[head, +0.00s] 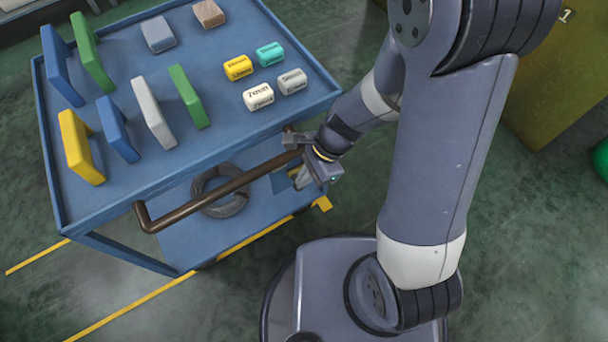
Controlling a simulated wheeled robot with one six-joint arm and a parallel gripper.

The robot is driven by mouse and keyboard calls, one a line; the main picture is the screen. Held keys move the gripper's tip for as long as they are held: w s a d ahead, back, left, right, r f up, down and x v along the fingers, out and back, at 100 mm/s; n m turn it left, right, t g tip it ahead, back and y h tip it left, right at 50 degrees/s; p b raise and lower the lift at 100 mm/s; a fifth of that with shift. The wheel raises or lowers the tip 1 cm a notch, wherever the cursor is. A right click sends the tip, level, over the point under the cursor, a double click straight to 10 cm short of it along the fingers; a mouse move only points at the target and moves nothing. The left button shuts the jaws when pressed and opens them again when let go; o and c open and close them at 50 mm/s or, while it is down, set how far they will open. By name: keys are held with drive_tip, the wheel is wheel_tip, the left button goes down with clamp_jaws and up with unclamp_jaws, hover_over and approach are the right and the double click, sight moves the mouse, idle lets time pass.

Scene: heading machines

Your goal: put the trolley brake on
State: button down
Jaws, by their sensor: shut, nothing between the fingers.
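The blue trolley (220,141) stands at the left, with a brown bar handle (215,190) along its near side. A small yellow pedal-like part (323,204) shows low at the trolley's right near corner; it looks like the brake, but I cannot tell its position. My gripper (299,184) is shut and empty, pointing down near the right end of the handle. It appears above and slightly left of the yellow part, apart from it in the picture. My gripper and wrist hide part of the trolley's corner.
Upright coloured plates, blocks and several labelled small pieces (270,54) are on the trolley top. A dark coil (221,190) lies on the lower shelf. Yellow floor lines (135,305) run beside the trolley. An olive box (560,75) and a green object (601,158) are at the right.

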drive_tip(key=p+v, duration=0.4)
drive_tip(key=v, duration=0.6)
drive_tip(key=shift+r, duration=0.35)
drive_tip(key=shift+d, duration=0.15)
